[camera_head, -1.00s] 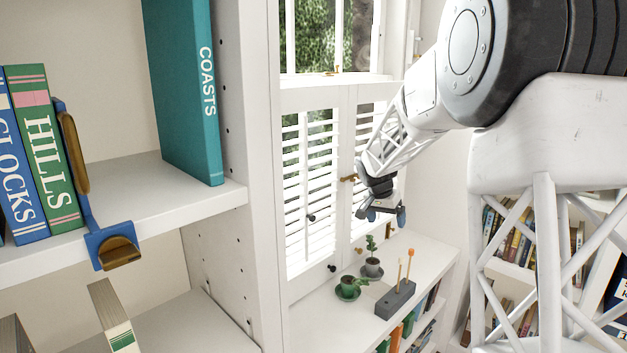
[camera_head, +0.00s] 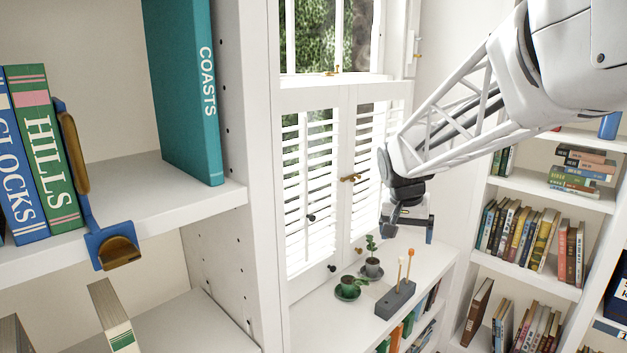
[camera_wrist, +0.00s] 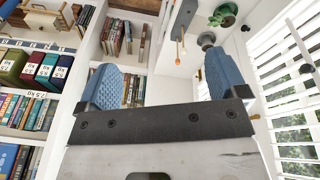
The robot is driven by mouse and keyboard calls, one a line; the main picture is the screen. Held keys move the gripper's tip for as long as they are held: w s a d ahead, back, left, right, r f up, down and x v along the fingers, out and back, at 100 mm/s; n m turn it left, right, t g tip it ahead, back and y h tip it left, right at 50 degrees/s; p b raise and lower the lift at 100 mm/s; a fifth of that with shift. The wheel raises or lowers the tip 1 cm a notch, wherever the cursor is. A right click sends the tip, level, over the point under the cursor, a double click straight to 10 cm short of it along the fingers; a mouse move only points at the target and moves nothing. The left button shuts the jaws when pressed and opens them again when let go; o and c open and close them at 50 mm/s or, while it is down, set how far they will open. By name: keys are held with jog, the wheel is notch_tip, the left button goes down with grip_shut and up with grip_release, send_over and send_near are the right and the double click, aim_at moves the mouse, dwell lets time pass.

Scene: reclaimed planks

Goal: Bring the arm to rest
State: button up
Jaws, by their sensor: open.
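My gripper (camera_head: 408,228) hangs in the air in front of the white shutters, above the low white cabinet top. Its two blue fingers stand wide apart with nothing between them, as the wrist view also shows (camera_wrist: 158,88). My white lattice arm reaches to it from the upper right in the head view. The gripper touches nothing that I can see.
White shutters (camera_head: 308,190) are behind. Bookshelves (camera_head: 530,270) fill the right. A teal COASTS book (camera_head: 185,90) and blue bookend (camera_head: 95,240) are at left.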

jog(key=s+a+f+n, duration=0.1)
jog(key=s+f+n, duration=0.1)
jog(key=s, duration=1.4)
jog(key=s+a+f+n+y, duration=0.1)
jog(key=s+f+n, duration=0.1)
jog(key=s, duration=1.3)
jog(key=shift+s+a+t+y, duration=0.15)
jog(key=shift+s+t+y, duration=0.15)
jog(key=shift+s+t, duration=0.1)
jog(key=c, duration=0.3)
jog(key=shift+w, duration=0.1)
